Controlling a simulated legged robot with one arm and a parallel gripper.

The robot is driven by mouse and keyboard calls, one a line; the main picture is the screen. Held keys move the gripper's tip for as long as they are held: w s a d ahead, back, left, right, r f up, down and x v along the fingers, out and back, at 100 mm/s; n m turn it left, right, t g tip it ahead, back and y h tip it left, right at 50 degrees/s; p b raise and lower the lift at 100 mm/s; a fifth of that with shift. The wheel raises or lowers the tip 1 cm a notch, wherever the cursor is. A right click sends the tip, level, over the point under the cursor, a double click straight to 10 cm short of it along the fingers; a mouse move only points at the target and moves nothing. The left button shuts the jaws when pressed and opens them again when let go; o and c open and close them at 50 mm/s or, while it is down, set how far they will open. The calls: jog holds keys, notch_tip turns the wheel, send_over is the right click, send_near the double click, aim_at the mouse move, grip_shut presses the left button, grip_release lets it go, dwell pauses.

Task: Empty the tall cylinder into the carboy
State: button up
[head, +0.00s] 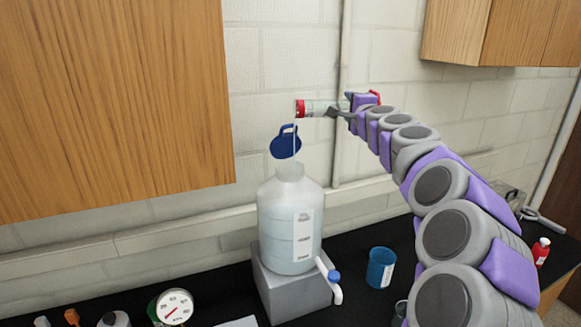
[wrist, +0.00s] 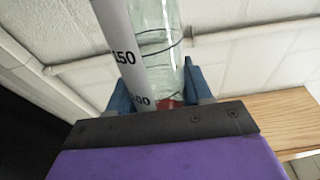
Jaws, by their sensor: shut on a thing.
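The tall cylinder (head: 318,107) is clear with a red ring at its mouth end, and is tipped to about horizontal, mouth to the left. My gripper (head: 343,107) is shut on it near its other end. In the wrist view the glass cylinder (wrist: 155,40) with printed marks stands between the gripper's blue fingers (wrist: 160,88). A thin pale stream (head: 295,138) falls from the mouth towards the carboy's neck. The carboy (head: 288,222) is translucent, with a white label and pale liquid inside. Its blue cap (head: 285,146) is swung up beside the stream. The exact liquid level in the cylinder cannot be told.
The carboy stands on a grey block (head: 275,290), its white spigot (head: 329,271) to the right. A blue cup (head: 381,268), a dial gauge (head: 173,307) and a red bottle (head: 540,253) stand on the black bench. A wooden cabinet (head: 110,100) hangs at left.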

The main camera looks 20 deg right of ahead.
jog(key=shift+r, duration=0.3)
notch_tip(320, 180, down, 20)
jog(key=a+m+b, duration=0.3)
jog(key=m+b, duration=0.9)
jog(key=b, duration=0.2)
notch_tip(320, 180, up, 6)
jog(key=w+a+m+p, duration=0.1)
jog(key=m+p, duration=0.3)
jog(key=m, duration=0.1)
jog(key=shift+w+a+m, duration=0.2)
jog(key=shift+w+m, duration=0.05)
jog(key=shift+m, duration=0.15)
jog(key=shift+f, duration=0.1)
dwell(0.3)
